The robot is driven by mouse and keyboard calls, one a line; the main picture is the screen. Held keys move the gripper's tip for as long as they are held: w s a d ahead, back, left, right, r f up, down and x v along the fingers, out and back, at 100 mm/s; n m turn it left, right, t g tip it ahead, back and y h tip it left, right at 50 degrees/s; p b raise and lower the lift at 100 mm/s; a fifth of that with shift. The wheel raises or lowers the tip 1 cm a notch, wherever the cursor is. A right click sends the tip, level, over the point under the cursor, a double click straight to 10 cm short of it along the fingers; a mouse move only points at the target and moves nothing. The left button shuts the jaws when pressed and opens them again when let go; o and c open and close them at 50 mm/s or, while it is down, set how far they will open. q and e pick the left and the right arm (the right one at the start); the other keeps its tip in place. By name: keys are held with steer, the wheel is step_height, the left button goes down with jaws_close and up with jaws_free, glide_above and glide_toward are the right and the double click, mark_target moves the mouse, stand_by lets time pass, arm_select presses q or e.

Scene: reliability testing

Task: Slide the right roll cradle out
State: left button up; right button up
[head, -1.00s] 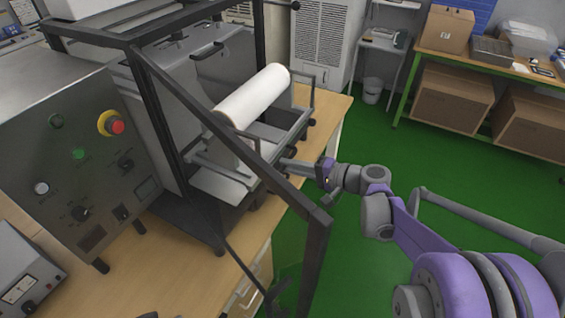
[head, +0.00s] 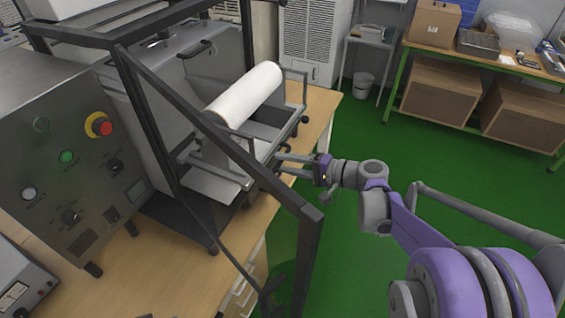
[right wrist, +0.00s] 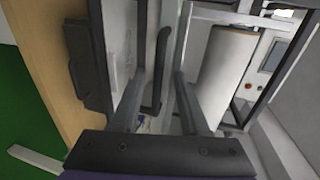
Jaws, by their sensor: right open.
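The roll cradle (head: 292,128) is a grey open tray-like frame at the machine's side in the head view, out over the wooden bench top. It carries a white roll (head: 245,94). My right gripper (head: 279,164) is open beside the cradle's outer side. In the right wrist view, its two fingers (right wrist: 160,103) point toward the cradle. A dark curved handle bar (right wrist: 163,62) shows in line with the space between them; I cannot tell whether it lies between the tips. The white roll (right wrist: 224,72) is to the right there. My left gripper is not in view.
A dark slanted frame bar (head: 215,130) crosses in front of the cradle. The control panel (head: 75,170) stands left on the wooden bench (head: 165,275). Green floor (head: 355,130) lies open to the right, with a shelf bench (head: 480,55) holding boxes behind.

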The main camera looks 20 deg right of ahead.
steer(key=v, duration=0.9)
steer(key=shift+s+d, duration=0.2)
steer(key=shift+s, duration=0.05)
steer(key=s+a+f+n+g+h+p, duration=0.1)
steer(key=s+a+f+n+g+h, duration=0.35)
steer(key=s+a, duration=0.45)
steer(key=s+f+n+g+h+p, duration=0.1)
steer(key=s+f+n+h, duration=0.3)
steer(key=s, duration=0.5)
steer(key=shift+f+h+p, duration=0.35)
steer(key=shift+f+h, duration=0.45)
steer(key=shift+h, duration=0.45)
steer(key=shift+d+n, duration=0.1)
steer(key=shift+n, duration=0.15)
